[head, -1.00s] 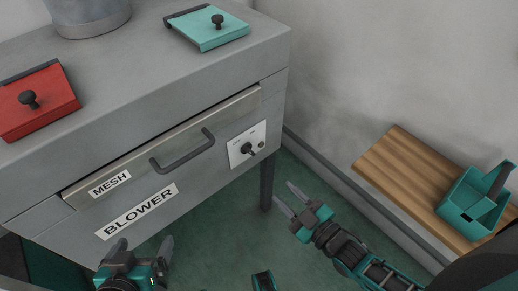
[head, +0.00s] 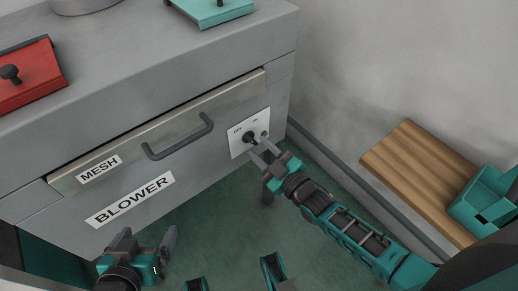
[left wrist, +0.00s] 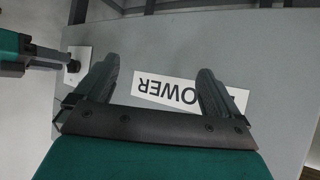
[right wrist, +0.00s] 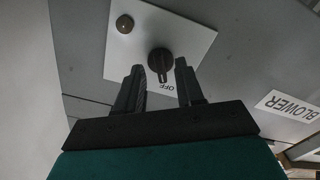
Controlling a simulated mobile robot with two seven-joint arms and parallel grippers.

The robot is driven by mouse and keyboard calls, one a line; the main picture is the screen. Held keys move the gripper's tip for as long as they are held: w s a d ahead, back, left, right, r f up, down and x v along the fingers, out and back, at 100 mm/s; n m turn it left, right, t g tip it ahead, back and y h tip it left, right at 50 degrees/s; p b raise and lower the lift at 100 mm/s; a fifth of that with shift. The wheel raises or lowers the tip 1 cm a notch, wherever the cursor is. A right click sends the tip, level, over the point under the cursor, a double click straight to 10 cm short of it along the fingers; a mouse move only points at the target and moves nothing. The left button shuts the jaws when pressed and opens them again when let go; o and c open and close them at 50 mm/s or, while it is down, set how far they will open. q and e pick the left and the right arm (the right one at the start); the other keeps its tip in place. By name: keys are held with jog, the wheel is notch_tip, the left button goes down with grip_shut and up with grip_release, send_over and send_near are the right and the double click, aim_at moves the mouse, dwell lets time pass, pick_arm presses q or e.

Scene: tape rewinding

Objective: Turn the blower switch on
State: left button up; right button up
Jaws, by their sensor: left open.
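The blower switch, a black rotary knob (head: 249,137), sits on a white plate (head: 237,150) at the right end of the grey cabinet front. In the right wrist view, the knob (right wrist: 160,60) has its pointer towards the OFF label. My right gripper (head: 262,150) is open, with its fingertips close in front of the knob. In the right wrist view, the knob appears between the two fingertips (right wrist: 160,68); I cannot tell whether they touch it. My left gripper (head: 148,236) is open and empty, low in front of the BLOWER label.
A MESH drawer with a dark handle (head: 180,140) is left of the switch plate. A small round dark lamp or button (right wrist: 125,24) is on the plate. A wooden bench (head: 415,180) with a teal box (head: 478,205) stands at right. The green floor between is open.

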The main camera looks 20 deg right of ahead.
jog(key=shift+x, duration=0.75)
grip_shut()
